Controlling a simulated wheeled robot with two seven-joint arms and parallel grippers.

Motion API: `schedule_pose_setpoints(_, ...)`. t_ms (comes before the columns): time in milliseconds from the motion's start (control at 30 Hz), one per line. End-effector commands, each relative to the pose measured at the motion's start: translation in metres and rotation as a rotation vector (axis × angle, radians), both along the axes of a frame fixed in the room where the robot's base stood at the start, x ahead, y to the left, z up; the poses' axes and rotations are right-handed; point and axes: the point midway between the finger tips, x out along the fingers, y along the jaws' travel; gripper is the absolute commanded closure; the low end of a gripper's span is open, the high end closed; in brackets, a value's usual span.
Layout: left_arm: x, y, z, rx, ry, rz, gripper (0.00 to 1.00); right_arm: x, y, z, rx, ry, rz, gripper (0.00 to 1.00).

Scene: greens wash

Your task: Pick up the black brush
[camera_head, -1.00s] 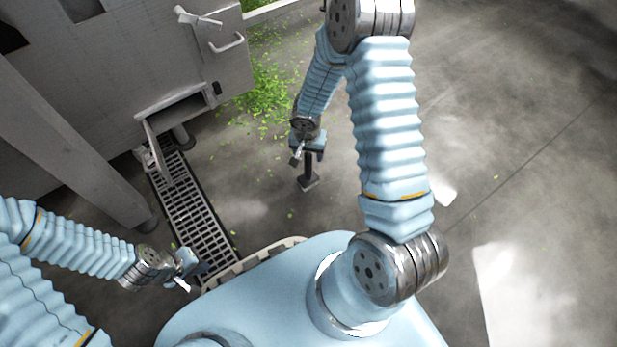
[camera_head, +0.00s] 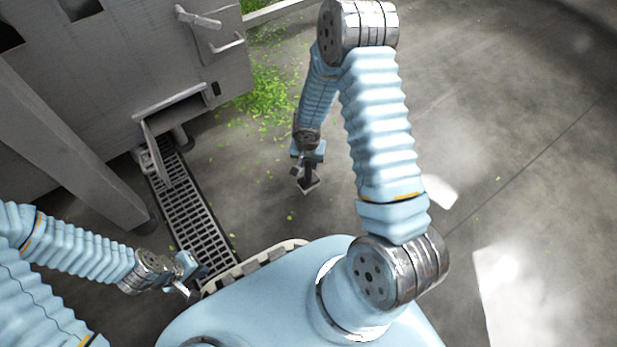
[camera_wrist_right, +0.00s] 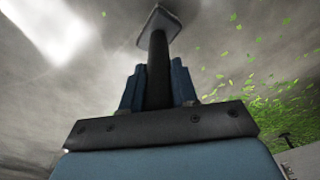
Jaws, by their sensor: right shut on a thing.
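The black brush (camera_head: 309,185) is in the head view, below my right gripper (camera_head: 308,163). In the right wrist view its dark handle (camera_wrist_right: 158,70) runs between the two blue fingers of my right gripper (camera_wrist_right: 158,85), with a flat grey-edged head (camera_wrist_right: 159,25) at the far end. My right gripper is shut on the handle. I cannot tell whether the brush head touches the floor. My left gripper (camera_head: 190,272) is at the lower left, over the front edge of my base near the drain grate, with no brush near it; its finger opening is too small to tell.
A grey machine (camera_head: 130,80) with an open chute (camera_head: 175,108) stands at the upper left. A slotted drain grate (camera_head: 195,215) runs in the floor below it. Green leaf bits (camera_head: 268,90) lie scattered beside the machine. The floor to the right is mostly clear.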

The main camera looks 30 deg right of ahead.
Motion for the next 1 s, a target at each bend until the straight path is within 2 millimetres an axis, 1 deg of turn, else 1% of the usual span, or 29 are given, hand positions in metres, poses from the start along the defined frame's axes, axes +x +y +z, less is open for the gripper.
schedule_pose_setpoints(167,0.000,0.000,0.001,0.000,0.000,0.000,1.00,0.000,0.000,0.001,0.001,-0.001,0.000,1.00)
schedule_pose_setpoints(267,0.000,0.000,0.003,0.000,0.000,0.000,1.00,0.000,0.000,0.006,0.000,-0.001,-0.001,1.00)
schedule_pose_setpoints(367,0.000,0.000,0.008,0.000,0.001,0.000,1.00,0.001,0.000,0.017,0.001,-0.002,-0.001,1.00)
schedule_pose_setpoints(467,-0.001,0.000,0.016,0.000,0.002,-0.002,1.00,0.001,0.000,0.035,0.001,-0.002,-0.003,1.00)
schedule_pose_setpoints(567,-0.001,0.000,0.011,0.000,0.002,-0.002,1.00,-0.013,0.009,0.051,0.000,-0.002,0.004,1.00)
schedule_pose_setpoints(733,-0.001,0.000,0.012,0.000,0.002,-0.002,1.00,-0.044,0.028,0.095,0.003,-0.005,0.005,1.00)
schedule_pose_setpoints(800,0.000,0.000,0.000,0.000,0.001,-0.001,1.00,-0.062,0.039,0.097,0.003,-0.004,0.007,1.00)
schedule_pose_setpoints(900,0.000,0.000,-0.005,0.000,0.000,0.000,1.00,-0.084,0.051,0.109,0.002,-0.003,0.005,1.00)
schedule_pose_setpoints(1000,0.000,0.000,-0.008,0.000,-0.001,0.000,1.00,-0.100,0.060,0.118,0.003,-0.003,0.004,1.00)
